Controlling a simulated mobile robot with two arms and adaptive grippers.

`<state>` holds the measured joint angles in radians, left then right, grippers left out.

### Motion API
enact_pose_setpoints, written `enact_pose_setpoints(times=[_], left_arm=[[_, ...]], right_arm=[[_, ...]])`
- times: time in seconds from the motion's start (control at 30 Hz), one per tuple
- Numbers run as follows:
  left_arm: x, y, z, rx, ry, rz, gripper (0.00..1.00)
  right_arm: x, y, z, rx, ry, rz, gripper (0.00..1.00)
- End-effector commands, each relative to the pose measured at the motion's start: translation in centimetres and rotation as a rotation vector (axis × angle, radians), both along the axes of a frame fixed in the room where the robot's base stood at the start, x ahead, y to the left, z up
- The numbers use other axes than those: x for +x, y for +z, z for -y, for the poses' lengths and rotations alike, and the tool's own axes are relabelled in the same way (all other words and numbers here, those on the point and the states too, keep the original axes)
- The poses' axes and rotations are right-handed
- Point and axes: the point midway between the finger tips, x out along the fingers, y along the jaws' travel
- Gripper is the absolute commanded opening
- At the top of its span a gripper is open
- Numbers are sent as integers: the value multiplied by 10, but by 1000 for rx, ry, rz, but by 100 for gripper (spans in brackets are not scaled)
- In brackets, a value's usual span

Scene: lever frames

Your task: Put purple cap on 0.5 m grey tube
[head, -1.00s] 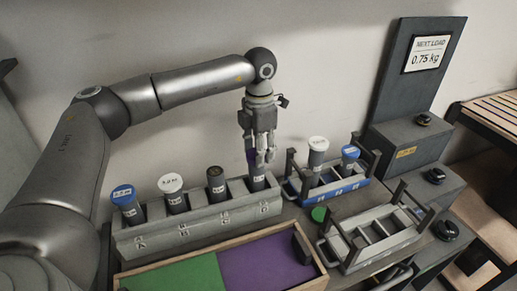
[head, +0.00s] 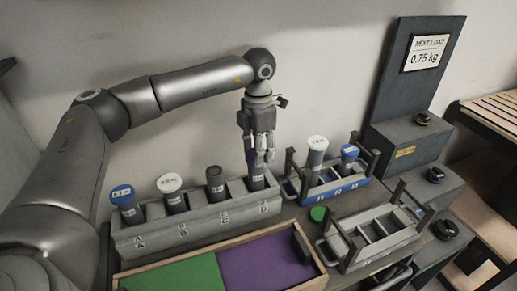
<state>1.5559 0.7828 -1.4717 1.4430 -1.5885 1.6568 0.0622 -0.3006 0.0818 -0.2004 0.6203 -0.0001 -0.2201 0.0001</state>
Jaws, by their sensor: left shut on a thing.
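My left gripper (head: 260,151) points down over the right end of a grey rack (head: 190,236). It is shut on a purple cap (head: 251,158), mostly hidden by the fingers. Right below is a grey tube (head: 257,182) with a pale label, standing in the rack's rightmost filled slot. The cap is at the tube's top; I cannot tell whether it is seated. Another tube (head: 215,182) in the rack has a dark olive top; its label is too small to read. My right gripper is not in view.
The rack also holds a blue-capped tube (head: 124,200) and a white-capped tube (head: 171,191). A blue rack (head: 341,190) holds two capped tubes. A grey rack (head: 378,245) stands empty. A green and purple tray (head: 225,268) is in front.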

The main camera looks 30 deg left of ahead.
Motion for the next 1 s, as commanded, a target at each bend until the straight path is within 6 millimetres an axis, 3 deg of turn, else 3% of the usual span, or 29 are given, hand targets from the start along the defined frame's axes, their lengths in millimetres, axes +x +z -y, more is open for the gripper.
enact_pose_setpoints(times=[1.0], left_arm=[[0,-7,0,0,-1,0,32]], right_arm=[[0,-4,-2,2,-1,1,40]])
